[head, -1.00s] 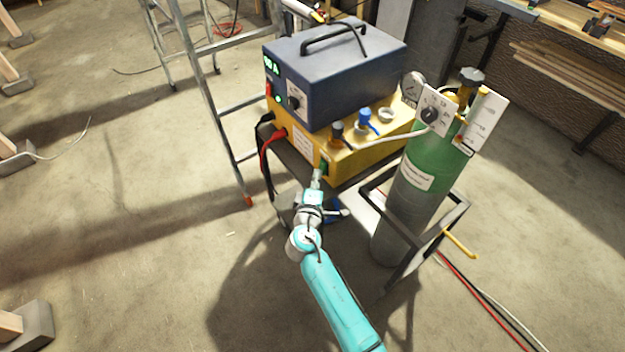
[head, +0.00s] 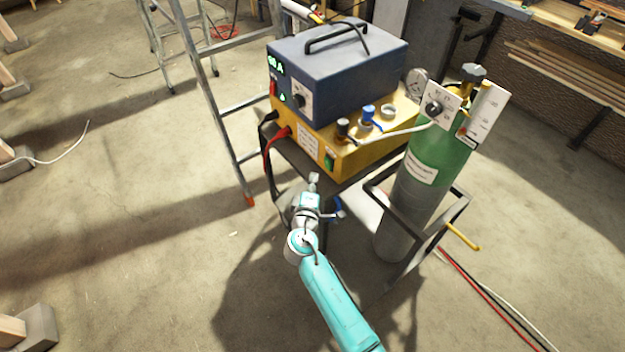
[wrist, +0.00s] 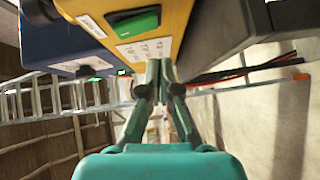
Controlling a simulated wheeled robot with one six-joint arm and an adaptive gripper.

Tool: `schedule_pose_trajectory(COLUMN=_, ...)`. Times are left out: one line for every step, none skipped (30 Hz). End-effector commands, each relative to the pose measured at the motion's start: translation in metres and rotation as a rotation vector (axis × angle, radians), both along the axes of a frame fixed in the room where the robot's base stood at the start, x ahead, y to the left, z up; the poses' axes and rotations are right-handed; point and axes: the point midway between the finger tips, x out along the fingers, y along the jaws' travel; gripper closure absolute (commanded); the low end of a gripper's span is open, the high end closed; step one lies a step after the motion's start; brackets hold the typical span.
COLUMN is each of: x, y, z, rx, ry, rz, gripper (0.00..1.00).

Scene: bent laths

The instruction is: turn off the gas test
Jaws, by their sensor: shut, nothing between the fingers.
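A green rocker switch (head: 329,160) sits on the front end of the yellow unit (head: 366,155), beside a printed label. In the wrist view the switch (wrist: 133,22) shows large at the top, in a dark frame. I cannot tell from its face whether it is on or off. My gripper (head: 314,178) is shut and empty, just below and left of the switch and apart from it. In the wrist view its closed fingers (wrist: 158,70) point past the yellow unit's lower edge. The green gas cylinder (head: 440,152) stands to the right, with a dial panel and flow gauge on top.
A blue power unit (head: 340,65) with a lit green display sits on the yellow unit. A hose runs from the yellow unit to the cylinder. Red and black cables hang at the left front. A metal ladder (head: 212,90) stands left.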

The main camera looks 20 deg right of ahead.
Motion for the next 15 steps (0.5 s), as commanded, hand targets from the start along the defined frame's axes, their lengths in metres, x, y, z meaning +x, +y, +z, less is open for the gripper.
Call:
schedule_pose_trajectory(x=-0.003, y=0.002, z=-0.001, rx=0.0, ry=0.001, rz=0.001, gripper=1.0)
schedule_pose_trajectory(x=-0.007, y=0.004, z=-0.002, rx=0.0, ry=0.001, rz=0.001, gripper=1.0)
schedule_pose_trajectory(x=-0.011, y=0.006, z=-0.002, rx=0.0, ry=0.001, rz=0.001, gripper=1.0)
schedule_pose_trajectory(x=-0.014, y=0.008, z=-0.002, rx=0.0, ry=0.001, rz=0.002, gripper=1.0)
schedule_pose_trajectory(x=-0.018, y=0.01, z=-0.003, rx=0.0, ry=0.001, rz=0.002, gripper=1.0)
schedule_pose_trajectory(x=-0.023, y=0.012, z=-0.004, rx=0.0, ry=0.002, rz=0.002, gripper=1.0)
schedule_pose_trajectory(x=-0.026, y=0.014, z=-0.004, rx=0.001, ry=0.001, rz=0.002, gripper=1.0)
schedule_pose_trajectory(x=-0.03, y=0.016, z=-0.004, rx=0.001, ry=0.001, rz=0.002, gripper=1.0)
schedule_pose_trajectory(x=-0.035, y=0.018, z=-0.005, rx=0.001, ry=0.0, rz=0.003, gripper=1.0)
schedule_pose_trajectory(x=-0.039, y=0.021, z=-0.006, rx=0.0, ry=0.002, rz=0.003, gripper=1.0)
schedule_pose_trajectory(x=-0.043, y=0.023, z=-0.006, rx=0.0, ry=0.001, rz=0.003, gripper=1.0)
schedule_pose_trajectory(x=-0.049, y=0.026, z=-0.006, rx=0.0, ry=0.001, rz=0.003, gripper=1.0)
schedule_pose_trajectory(x=-0.054, y=0.028, z=-0.007, rx=-0.001, ry=0.001, rz=0.003, gripper=1.0)
schedule_pose_trajectory(x=-0.058, y=0.031, z=-0.007, rx=-0.001, ry=0.002, rz=0.004, gripper=1.0)
schedule_pose_trajectory(x=-0.063, y=0.034, z=-0.008, rx=0.0, ry=0.002, rz=0.003, gripper=1.0)
